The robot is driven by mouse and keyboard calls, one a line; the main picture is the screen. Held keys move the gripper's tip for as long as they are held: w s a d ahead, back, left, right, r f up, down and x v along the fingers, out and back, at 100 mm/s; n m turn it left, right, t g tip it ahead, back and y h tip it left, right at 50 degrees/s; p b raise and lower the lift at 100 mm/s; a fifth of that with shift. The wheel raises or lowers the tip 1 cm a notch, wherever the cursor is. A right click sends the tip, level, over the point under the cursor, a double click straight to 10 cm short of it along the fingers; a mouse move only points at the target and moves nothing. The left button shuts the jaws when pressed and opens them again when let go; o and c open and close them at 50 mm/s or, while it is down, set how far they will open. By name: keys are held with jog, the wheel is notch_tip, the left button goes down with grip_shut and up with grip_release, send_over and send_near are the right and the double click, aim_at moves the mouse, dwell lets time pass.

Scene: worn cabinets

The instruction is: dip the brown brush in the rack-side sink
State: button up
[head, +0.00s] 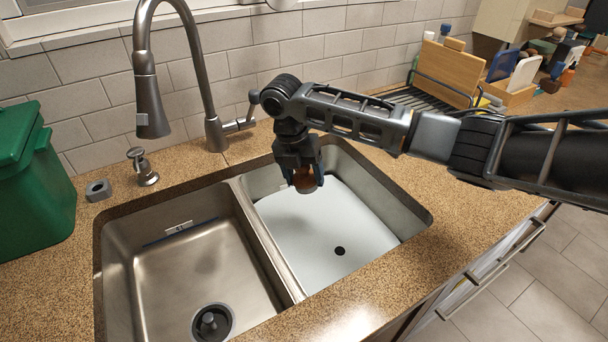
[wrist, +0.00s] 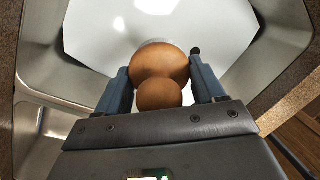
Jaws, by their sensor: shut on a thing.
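My gripper (head: 298,165) is over the right-hand sink basin, the one on the side of the dish rack, pointing down. It is shut on the brown brush (head: 305,181), a rounded brown thing between its fingers. In the wrist view the brush (wrist: 160,72) shows as two stacked brown knobs between the blue-grey fingers (wrist: 157,88). Its lower end is mostly hidden. The right basin (head: 392,193) has a white floor or filling with a dark round spot; I cannot tell whether the brush touches it.
The left basin (head: 190,260) is bare metal with a drain. A tall faucet (head: 205,85) stands behind the sinks. A green bin (head: 35,185) is at left. The dish rack (head: 430,95) with a wooden board (head: 447,70) stands beyond my arm at right.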

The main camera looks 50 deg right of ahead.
jog(key=shift+r, duration=2.5)
